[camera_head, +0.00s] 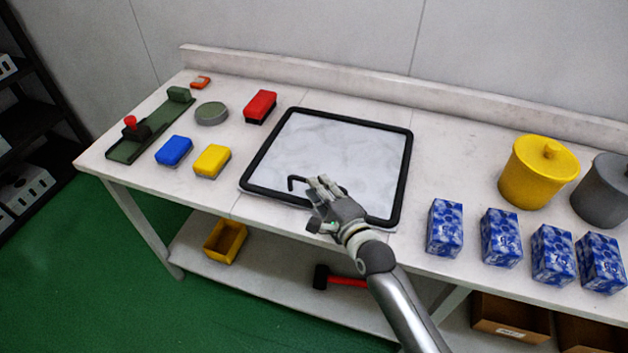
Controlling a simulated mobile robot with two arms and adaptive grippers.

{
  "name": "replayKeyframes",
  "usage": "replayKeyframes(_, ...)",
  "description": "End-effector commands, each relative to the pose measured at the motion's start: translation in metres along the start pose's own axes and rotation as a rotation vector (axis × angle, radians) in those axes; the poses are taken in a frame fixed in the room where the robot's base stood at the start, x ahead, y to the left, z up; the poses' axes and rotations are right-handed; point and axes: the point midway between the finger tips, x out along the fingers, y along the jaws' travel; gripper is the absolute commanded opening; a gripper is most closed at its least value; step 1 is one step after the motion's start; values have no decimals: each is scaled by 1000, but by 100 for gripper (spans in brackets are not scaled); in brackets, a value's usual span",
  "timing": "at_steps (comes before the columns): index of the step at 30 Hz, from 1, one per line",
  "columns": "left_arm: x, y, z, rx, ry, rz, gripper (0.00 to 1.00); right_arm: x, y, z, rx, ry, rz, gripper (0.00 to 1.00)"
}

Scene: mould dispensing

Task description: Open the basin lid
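The basin lid (335,150) is a pale marbled panel in a thick black frame, lying flat and closed in the worktop. A black bent handle (293,184) stands at its front edge, left of my gripper. My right gripper (322,188) comes in from the lower right, with its fingers over the right part of the handle. The fingers hide that part, so I cannot tell whether they are open or shut on it. The basin under the lid is hidden. My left gripper is not in view.
Blue (174,151), yellow (212,161) and red (260,106) blocks lie left of the lid. A yellow lidded pot (537,174), a grey pot (604,190) and several blue patterned cartons (445,228) stand right. A red-handled hammer (345,282) lies on the lower shelf.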

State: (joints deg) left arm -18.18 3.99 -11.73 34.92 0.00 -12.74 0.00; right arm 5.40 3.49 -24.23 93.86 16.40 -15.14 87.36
Motion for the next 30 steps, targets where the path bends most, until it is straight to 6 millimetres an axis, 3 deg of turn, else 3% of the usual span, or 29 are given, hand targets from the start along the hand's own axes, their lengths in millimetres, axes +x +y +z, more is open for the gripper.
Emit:
replayKeyframes(9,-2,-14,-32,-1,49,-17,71,28,0,0,1,0,0,21)
replayKeyframes(19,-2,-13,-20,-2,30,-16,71,30,0,0,0,0,1,21)
replayKeyframes(24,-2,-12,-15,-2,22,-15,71,30,0,0,0,0,0,1)
replayKeyframes(30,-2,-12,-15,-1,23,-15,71,30,0,0,0,0,1,0)
